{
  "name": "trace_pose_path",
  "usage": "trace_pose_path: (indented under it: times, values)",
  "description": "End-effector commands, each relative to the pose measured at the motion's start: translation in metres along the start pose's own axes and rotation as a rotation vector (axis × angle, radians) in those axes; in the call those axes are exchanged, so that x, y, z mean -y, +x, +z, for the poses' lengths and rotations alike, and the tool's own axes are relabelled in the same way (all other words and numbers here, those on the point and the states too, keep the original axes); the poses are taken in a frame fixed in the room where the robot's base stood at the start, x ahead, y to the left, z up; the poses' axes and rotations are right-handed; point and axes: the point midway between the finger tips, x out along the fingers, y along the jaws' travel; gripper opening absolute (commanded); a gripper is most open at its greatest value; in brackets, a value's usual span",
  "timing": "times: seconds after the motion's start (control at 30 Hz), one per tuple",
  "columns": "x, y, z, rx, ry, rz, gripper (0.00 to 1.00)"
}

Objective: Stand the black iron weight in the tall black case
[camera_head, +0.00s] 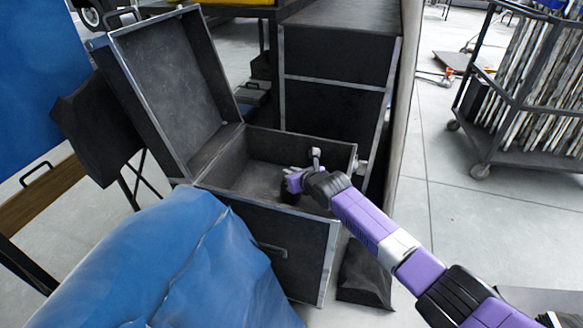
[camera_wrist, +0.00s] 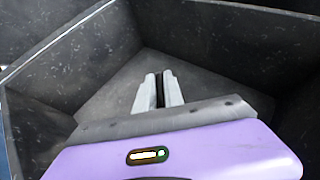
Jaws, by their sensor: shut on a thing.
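The tall black case (camera_head: 262,228) stands open in the middle of the head view, its lid (camera_head: 172,85) tipped back. My gripper (camera_head: 290,186) is over the case's opening, reaching in from the right. In the wrist view my gripper (camera_wrist: 159,92) points down into the case, with its grey floor (camera_wrist: 110,98) and dark walls around it. The fingers are shut on a dark thing, the black iron weight (camera_wrist: 159,87), of which only a thin strip shows between them. In the head view the weight is a small dark patch below my gripper. I cannot tell if it touches the floor.
A blue cover (camera_head: 165,265) lies in front of the case at the left. A dark cabinet (camera_head: 335,75) stands close behind it. A dark wedge-shaped bag (camera_head: 365,275) is on the floor at the right. A wheeled cart (camera_head: 530,90) stands far right, with clear floor before it.

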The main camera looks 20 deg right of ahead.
Motion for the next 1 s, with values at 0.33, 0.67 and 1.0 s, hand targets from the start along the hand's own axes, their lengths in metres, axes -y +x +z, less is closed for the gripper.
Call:
trace_pose_path:
  times: [0.33,0.67,1.0]
  values:
    - [0.001,0.006,-0.005,0.013,-0.002,0.0,0.0]
    - [0.0,0.006,-0.012,0.001,0.0,-0.001,0.34]
    - [0.001,-0.004,-0.011,0.002,0.001,0.0,0.34]
